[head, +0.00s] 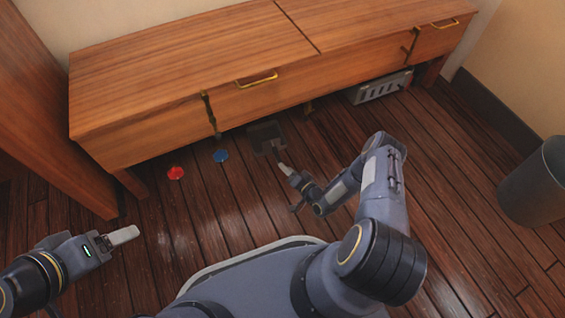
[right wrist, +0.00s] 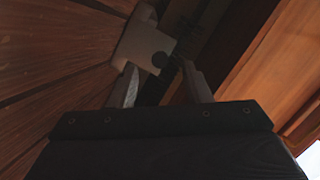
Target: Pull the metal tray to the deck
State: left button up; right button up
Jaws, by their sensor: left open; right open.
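A dark grey flat metal piece, which I take to be the metal tray (head: 264,134), lies low at the front edge of the wooden cabinet, over the floor. In the right wrist view a pale plate with a round hole (right wrist: 142,42) shows just beyond the fingertips; it seems part of the tray. My right gripper (head: 284,180) is open, just in front of the tray. In the right wrist view its two fingers (right wrist: 164,76) stand apart; I cannot tell whether they touch the plate. My left gripper (head: 124,236) is open and empty, low over the floor at the left.
The long wooden cabinet (head: 190,65) stands on legs above the dark plank floor (head: 215,210). A red disc (head: 176,173) and a blue disc (head: 220,156) lie before it. A grey slotted metal box (head: 380,87) sits under its right end. A grey bin (head: 535,185) stands at right.

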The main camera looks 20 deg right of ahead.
jog(key=v, duration=0.2)
jog(key=shift+s+d, duration=0.1)
jog(key=shift+s, duration=0.2)
jog(key=shift+r, duration=0.1)
